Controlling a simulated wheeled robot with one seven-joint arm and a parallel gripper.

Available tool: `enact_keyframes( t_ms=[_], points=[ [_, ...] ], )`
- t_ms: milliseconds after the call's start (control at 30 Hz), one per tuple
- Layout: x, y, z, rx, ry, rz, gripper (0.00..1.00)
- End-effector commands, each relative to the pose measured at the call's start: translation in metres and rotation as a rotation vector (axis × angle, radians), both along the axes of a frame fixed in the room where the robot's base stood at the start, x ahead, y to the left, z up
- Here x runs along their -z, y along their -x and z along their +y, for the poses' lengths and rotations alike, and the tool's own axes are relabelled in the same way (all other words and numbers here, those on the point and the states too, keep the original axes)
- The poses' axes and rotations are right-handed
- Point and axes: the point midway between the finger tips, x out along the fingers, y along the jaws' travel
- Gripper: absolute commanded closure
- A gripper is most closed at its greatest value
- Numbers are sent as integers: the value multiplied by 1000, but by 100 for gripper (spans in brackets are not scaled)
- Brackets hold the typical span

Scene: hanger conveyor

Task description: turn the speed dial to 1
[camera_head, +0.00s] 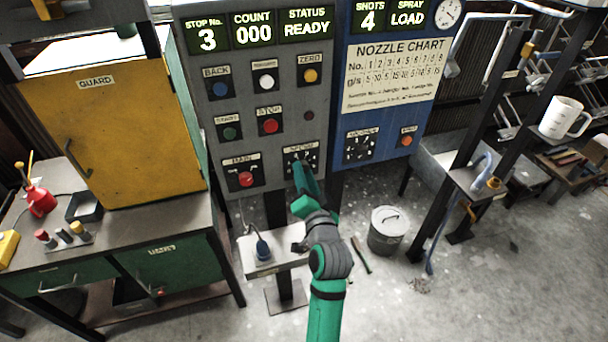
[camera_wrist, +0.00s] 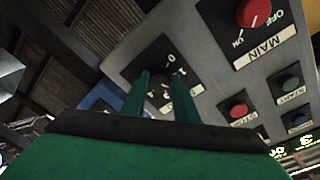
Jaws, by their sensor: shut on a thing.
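The speed dial (camera_head: 300,160) is a small dark knob on a black square plate, low on the grey control panel (camera_head: 257,187). In the wrist view the dark knob (camera_wrist: 158,87) shows between the two green fingers, with a few white scale marks beside it. My gripper (camera_head: 299,165) is at the dial, its fingers on either side of the knob and shut on it. The fingers and hand hide part of the plate. I cannot read where the pointer stands.
The red main switch (camera_head: 246,179) is just left of the dial, and the red stop button (camera_head: 269,126) is above. A blue panel (camera_head: 383,115) with a nozzle dial (camera_head: 360,147) adjoins on the right. A small stand (camera_head: 262,262) is below.

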Motion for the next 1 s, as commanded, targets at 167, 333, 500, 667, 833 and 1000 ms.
enact_keyframes(
  t_ms=[167,333,500,667,833,1000],
  points=[
    [1,0,-1,0,131,-43,95],
    [1,0,-1,1,271,-89,95],
    [2,0,-1,0,399,-130,95],
    [2,0,-1,-1,497,-162,95],
    [2,0,-2,0,570,-186,95],
    [2,0,-2,-1,610,-200,95]
  ],
)
